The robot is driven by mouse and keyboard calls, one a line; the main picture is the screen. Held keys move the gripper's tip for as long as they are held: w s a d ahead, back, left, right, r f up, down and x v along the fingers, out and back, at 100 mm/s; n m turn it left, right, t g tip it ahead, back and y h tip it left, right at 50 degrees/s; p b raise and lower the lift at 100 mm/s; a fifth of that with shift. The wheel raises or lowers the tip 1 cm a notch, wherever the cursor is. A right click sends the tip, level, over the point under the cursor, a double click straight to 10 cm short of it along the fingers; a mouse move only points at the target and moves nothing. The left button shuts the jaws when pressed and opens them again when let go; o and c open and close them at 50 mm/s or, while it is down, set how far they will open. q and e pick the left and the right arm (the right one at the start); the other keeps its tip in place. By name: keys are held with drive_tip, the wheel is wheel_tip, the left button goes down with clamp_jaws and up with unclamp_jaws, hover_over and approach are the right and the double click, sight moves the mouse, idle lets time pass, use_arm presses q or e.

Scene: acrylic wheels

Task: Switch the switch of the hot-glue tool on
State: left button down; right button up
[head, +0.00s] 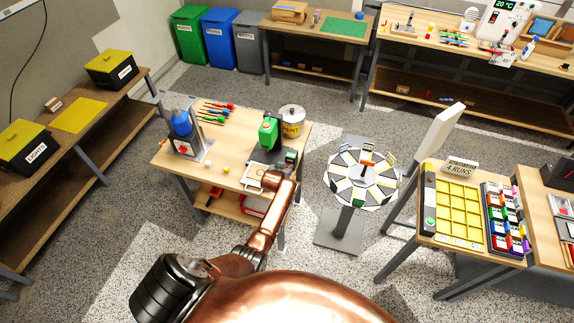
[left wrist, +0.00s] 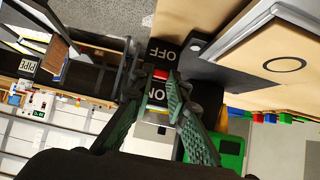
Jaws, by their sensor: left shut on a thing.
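The switch shows in the left wrist view as a small red lever (left wrist: 160,74) between a black OFF label (left wrist: 166,50) and a black ON label (left wrist: 157,93). My left gripper (left wrist: 162,80) has its green-padded fingers closed around the lever. In the head view the left gripper (head: 289,162) is at the right front of the small wooden table, mostly hidden behind my copper arm. A green tool (head: 269,131), apparently the hot-glue tool, stands just behind it; its green body (left wrist: 229,152) also shows in the left wrist view. The lever's exact setting is unclear. My right gripper is not in view.
The small table (head: 231,166) also holds a white tin (head: 292,122), a blue-topped device (head: 183,126) and several screwdrivers (head: 216,112). A round turntable (head: 362,178) stands close to its right. Floor is free on the left.

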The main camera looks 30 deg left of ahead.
use_arm(q)
drive_tip(key=shift+w+r+g+p, duration=0.15)
drive_tip(key=shift+r+g+p, duration=0.05)
drive_tip(key=shift+g+p, duration=0.35)
drive_tip(key=c, duration=1.9)
unclamp_jaws()
drive_tip(key=v, duration=1.2)
drive_tip(key=shift+a, duration=0.2)
